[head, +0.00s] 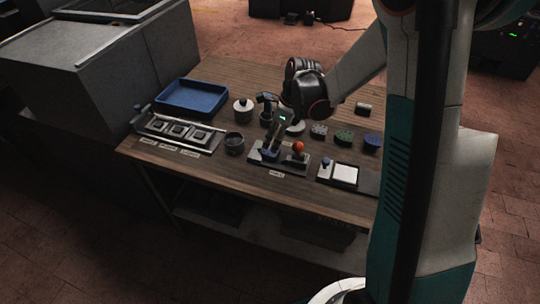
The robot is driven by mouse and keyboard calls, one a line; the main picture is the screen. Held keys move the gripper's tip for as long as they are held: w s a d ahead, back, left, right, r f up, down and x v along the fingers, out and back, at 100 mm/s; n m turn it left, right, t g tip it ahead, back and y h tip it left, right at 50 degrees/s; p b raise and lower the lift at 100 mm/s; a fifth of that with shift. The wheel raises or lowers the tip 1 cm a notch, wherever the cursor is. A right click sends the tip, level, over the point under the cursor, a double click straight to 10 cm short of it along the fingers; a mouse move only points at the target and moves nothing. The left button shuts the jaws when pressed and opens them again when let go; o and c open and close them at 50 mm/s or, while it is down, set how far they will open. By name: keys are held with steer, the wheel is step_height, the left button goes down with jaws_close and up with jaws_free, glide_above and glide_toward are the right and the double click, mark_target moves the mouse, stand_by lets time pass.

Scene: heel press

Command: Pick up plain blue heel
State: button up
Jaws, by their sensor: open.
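A plain-looking blue piece (268,155), seemingly the blue heel, sits low on the small press (256,151) at the middle of the bench, below its tilted grey upright with a green light. The dark end of my arm hangs over the bench behind and above the press. My gripper (292,117) is small and dark here. It is open, and I see nothing held in it. It appears apart from the blue piece, though the exact gap is unclear. Another blue piece (372,142) stands at the bench's right, with marks on its top.
A green piece (344,138) and a grey piece (319,131) stand beside the marked blue one.

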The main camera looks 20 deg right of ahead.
mark_target(269, 153)
steer(key=shift+b+x, duration=1.45)
steer(key=shift+x, duration=1.95)
steer(key=shift+s, duration=0.25)
steer(key=shift+c, duration=0.5)
steer(key=c, duration=1.1)
